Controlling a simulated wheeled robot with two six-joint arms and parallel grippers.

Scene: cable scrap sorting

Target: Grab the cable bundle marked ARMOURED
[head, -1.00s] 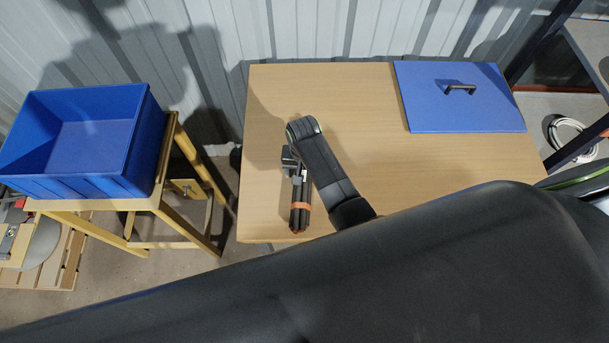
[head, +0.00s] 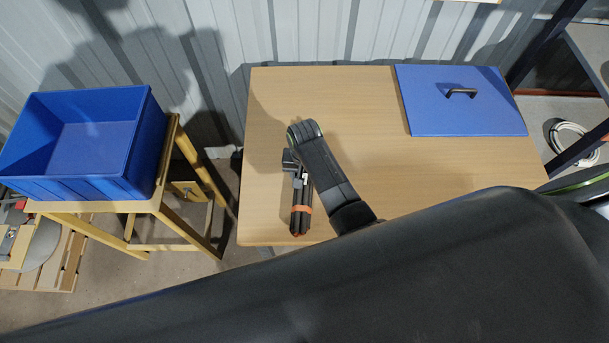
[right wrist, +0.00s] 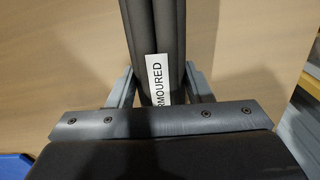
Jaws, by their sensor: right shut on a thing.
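The cable bundle (head: 301,212) is a set of dark cables with an orange band, lying near the front left of the wooden table. In the right wrist view the bundle (right wrist: 151,30) carries a white tag (right wrist: 158,80) reading ARMOURED. My right gripper (head: 298,177) is over the far part of the bundle. In the right wrist view its two grey fingers (right wrist: 160,86) stand on either side of the cables, shut on them. The fingertips are partly hidden by the bundle. I cannot tell whether the bundle touches the table. My left gripper is not in view.
An empty-looking blue crate (head: 157,122) stands on a yellow wooden stand (head: 150,207) to the left. A blue lid (head: 425,116) with a black handle lies at the table's back right. The middle of the wooden table (head: 350,100) is clear. A corrugated wall is behind.

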